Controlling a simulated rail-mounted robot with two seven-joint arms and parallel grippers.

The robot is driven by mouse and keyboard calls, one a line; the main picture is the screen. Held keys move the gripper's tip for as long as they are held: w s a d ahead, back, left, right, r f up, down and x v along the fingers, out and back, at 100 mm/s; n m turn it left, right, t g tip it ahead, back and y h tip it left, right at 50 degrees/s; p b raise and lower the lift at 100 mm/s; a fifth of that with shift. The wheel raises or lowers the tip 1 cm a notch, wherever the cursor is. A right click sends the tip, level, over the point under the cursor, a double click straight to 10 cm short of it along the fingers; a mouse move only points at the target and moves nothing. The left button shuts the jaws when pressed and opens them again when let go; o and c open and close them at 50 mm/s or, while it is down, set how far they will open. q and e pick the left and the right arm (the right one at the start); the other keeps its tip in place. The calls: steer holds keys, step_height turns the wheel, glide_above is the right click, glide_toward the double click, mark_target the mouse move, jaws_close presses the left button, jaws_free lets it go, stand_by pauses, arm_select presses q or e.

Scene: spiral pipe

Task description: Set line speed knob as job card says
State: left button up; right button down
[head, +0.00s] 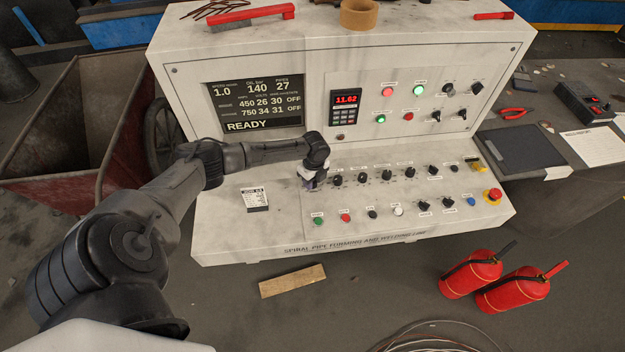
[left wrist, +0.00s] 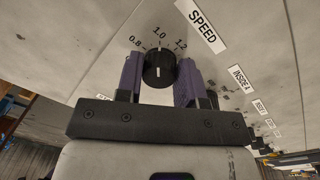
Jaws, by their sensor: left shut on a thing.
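The line speed knob (left wrist: 159,70) is black and round, under a SPEED label (left wrist: 201,20), with 0.8, 1.0 and 1.2 marked around it. Its white pointer line appears near 1.0. My left gripper (head: 311,182) reaches down to the console's sloping panel and is shut on this knob, one purple finger on each side in the left wrist view (left wrist: 160,76). In the head view the gripper hides the knob. My right gripper is not in view.
A row of black knobs (head: 387,174) runs right of my left gripper, with coloured buttons (head: 345,217) below. A red emergency stop (head: 493,195) is at the right end. A keypad (head: 345,107) reads 11.62.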

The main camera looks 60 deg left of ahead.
arm_select(q)
steer(key=o, duration=0.9)
steer(key=shift+r, duration=0.55)
steer(key=r, duration=1.2)
steer(key=shift+w+r+p, duration=0.3)
steer(key=shift+w+r, duration=0.05)
steer(key=shift+r, duration=0.05)
